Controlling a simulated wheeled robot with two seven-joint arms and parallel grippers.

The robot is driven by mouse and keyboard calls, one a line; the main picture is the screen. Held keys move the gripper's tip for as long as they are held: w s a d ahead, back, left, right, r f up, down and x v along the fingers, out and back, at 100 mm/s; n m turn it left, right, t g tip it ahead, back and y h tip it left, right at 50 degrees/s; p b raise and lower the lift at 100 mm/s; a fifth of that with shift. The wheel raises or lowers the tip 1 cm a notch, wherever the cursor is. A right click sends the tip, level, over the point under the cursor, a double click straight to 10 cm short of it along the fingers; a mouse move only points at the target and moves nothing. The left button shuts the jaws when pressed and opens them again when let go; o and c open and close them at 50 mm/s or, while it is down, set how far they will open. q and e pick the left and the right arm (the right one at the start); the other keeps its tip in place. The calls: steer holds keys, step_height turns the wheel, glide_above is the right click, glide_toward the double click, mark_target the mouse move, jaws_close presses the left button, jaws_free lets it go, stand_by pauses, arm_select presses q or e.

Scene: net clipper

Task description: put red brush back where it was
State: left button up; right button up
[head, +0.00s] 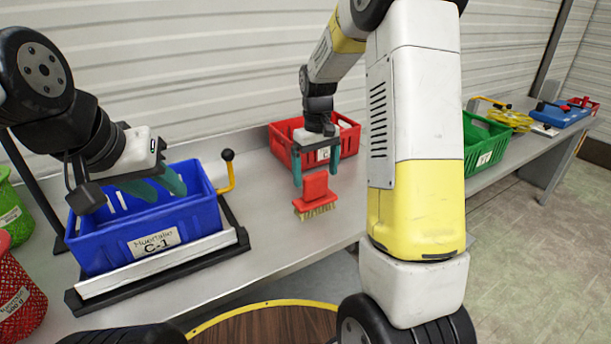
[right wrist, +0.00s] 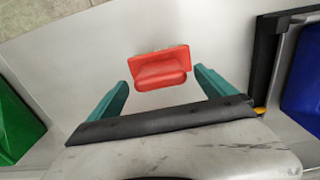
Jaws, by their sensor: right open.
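The red brush (head: 315,188) stands on the grey bench with its tan bristles down, in front of the red crate. It also shows in the right wrist view (right wrist: 160,68), red body between and just past my fingertips. My right gripper (head: 316,178) is open above the brush, with one teal finger on each side of its red handle. In the right wrist view its fingers (right wrist: 162,82) show a gap to the brush on both sides. My left gripper (head: 166,190) hangs over the blue crate (head: 158,255), its two teal fingers apart with nothing seen between them.
The red crate (head: 347,148) stands behind the brush. The blue crate sits in a black frame with a yellow lever (head: 229,175). A green crate (head: 484,150) and tools (head: 560,112) are on the right. Red and green baskets (head: 18,300) are at left. Bench around the brush is clear.

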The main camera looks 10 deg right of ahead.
step_height(320, 180, up, 7)
steer(key=shift+f, duration=0.2)
steer(key=s+r+m+t+y, duration=0.1)
steer(key=s+r+m+t, duration=0.15)
steer(key=s+r, duration=0.7)
steer(key=s+a+t+y, duration=0.1)
steer(key=s+a+t, duration=0.1)
steer(key=s, duration=1.2)
steer(key=shift+s+f+m+t, duration=0.3)
steer(key=shift+s+m+t, duration=0.15)
steer(key=shift+t, duration=0.4)
steer(key=shift+a, duration=0.1)
